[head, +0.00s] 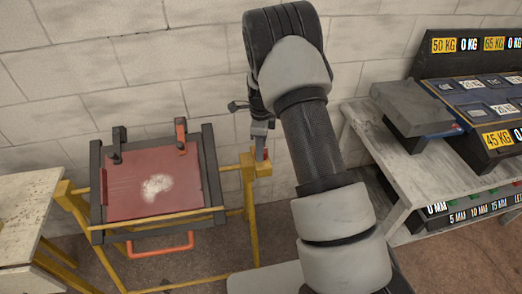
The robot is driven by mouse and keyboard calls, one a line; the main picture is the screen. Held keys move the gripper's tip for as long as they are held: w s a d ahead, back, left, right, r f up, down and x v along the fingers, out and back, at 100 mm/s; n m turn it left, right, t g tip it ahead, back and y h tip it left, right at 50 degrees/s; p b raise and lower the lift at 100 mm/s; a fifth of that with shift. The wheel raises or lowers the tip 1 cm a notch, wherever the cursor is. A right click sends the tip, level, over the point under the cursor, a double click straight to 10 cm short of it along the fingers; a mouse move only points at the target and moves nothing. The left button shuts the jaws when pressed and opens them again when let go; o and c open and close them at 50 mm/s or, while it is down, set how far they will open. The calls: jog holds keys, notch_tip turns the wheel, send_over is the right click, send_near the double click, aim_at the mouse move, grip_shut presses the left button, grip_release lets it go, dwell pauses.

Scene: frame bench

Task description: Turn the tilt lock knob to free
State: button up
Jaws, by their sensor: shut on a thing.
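A yellow frame (250,200) carries a tilted red plate (125,185) with a white patch, held in a dark surround. At the frame's right upper corner is a yellow block (262,170). A small red piece, which looks like the tilt lock knob (265,154), shows just above this block. My gripper (262,146) comes down from above at this corner and is shut on the knob. The fingers and my wrist hide most of the knob, so its turn position cannot be read.
A black clamp (118,145) and a red clamp (181,135) stand at the plate's top edge. An orange handle (160,250) hangs below. A pale bench (25,215) is at left; a grey bench (370,130) with labelled weight trays is at right. A block wall stands close behind.

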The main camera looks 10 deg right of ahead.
jog(key=n+b, duration=0.1)
jog(key=n, duration=0.2)
jog(key=shift+n, duration=0.4)
jog(key=n+b, duration=0.2)
jog(key=n, duration=0.2)
jog(key=n+b, duration=0.1)
jog(key=n, duration=0.7)
jog(key=shift+n+b, duration=0.3)
jog(key=shift+b, duration=0.1)
jog(key=n, duration=0.3)
jog(key=shift+n, duration=0.3)
jog(key=n, duration=0.3)
jog(key=shift+n, duration=0.3)
jog(key=n, duration=0.3)
jog(key=shift+r+n, duration=0.1)
jog(key=shift+n, duration=1.9)
